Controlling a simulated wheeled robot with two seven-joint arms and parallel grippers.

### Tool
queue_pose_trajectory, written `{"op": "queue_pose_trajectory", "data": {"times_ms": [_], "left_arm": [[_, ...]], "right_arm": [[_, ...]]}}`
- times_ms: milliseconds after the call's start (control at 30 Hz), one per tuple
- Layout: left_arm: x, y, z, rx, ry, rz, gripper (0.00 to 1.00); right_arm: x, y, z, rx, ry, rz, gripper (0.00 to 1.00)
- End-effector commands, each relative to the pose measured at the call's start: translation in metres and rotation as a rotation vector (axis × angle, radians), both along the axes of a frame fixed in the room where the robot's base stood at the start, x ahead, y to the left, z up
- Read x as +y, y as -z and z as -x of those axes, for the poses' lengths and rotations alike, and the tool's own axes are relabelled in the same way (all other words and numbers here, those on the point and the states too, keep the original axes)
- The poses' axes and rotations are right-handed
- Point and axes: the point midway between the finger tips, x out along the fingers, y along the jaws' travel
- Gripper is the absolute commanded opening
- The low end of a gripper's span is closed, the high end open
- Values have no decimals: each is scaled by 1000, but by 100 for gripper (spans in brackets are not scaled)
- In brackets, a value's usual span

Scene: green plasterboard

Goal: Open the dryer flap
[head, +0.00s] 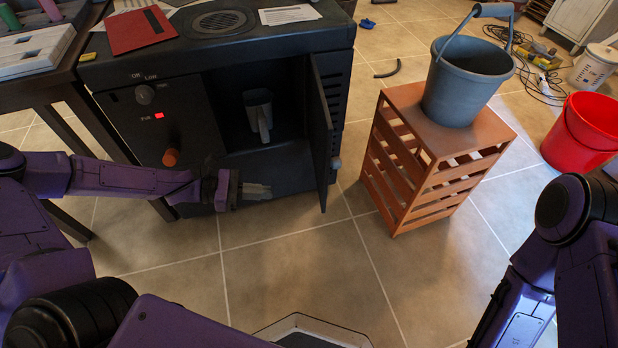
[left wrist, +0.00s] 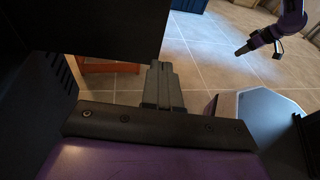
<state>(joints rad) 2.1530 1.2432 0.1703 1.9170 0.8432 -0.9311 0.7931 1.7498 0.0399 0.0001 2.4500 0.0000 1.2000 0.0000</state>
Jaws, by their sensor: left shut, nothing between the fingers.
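The dryer (head: 150,75) is a black cabinet with knobs and a red light at the left of its front. Its dark flap (head: 321,135) stands swung outward at the right side of the opening, and the inside shows. A grey mug or jug (head: 259,112) stands inside. My left gripper (head: 262,191) is shut and empty in front of the lower opening, left of the flap and apart from it. In the left wrist view its fingers (left wrist: 162,84) are together, and a dark panel, apparently the flap (left wrist: 100,35), is close by. My right gripper (left wrist: 242,50) shows small at upper right there; its jaws are unclear.
An orange-brown slatted crate (head: 415,180) stands right of the dryer, with a grey bucket (head: 465,85) on top. A red bucket (head: 585,130) and cables are farther right. A red booklet (head: 140,30) lies on the dryer. The tiled floor in front is clear.

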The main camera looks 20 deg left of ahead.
Motion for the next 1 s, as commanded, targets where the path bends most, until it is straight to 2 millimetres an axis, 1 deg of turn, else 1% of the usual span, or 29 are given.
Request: {"op": "queue_pose_trajectory", "data": {"times_ms": [33, 100, 167, 233, 367, 600, 733, 833, 1000], "left_arm": [[12, -12, -7, -40, -30, 78, 0], [22, -28, -11, -78, -46, 152, 0], [25, -34, -13, -96, -50, 182, 0], [22, -35, -15, -102, -49, 195, 0], [1, -32, -23, -99, -44, 192, 0], [-47, -31, -45, -100, -43, 190, 0], [-72, -31, -56, -100, -43, 189, 0], [-86, -33, -63, -101, -44, 188, 0], [-99, -35, -69, -101, -46, 188, 0]], "right_arm": [[0, 6, 0, 0, 0, 0, 43], [0, 7, 0, 0, 0, 0, 43], [0, 8, 0, 0, 0, 0, 43], [0, 12, 0, 0, 0, 0, 43], [0, 25, 0, 0, 0, 0, 43], [0, 49, 0, 0, 0, 0, 43], [0, 59, 1, 1, 1, -1, 43], [1, 65, 1, 2, 1, -2, 43], [1, 68, 2, 2, 2, -4, 43]]}}
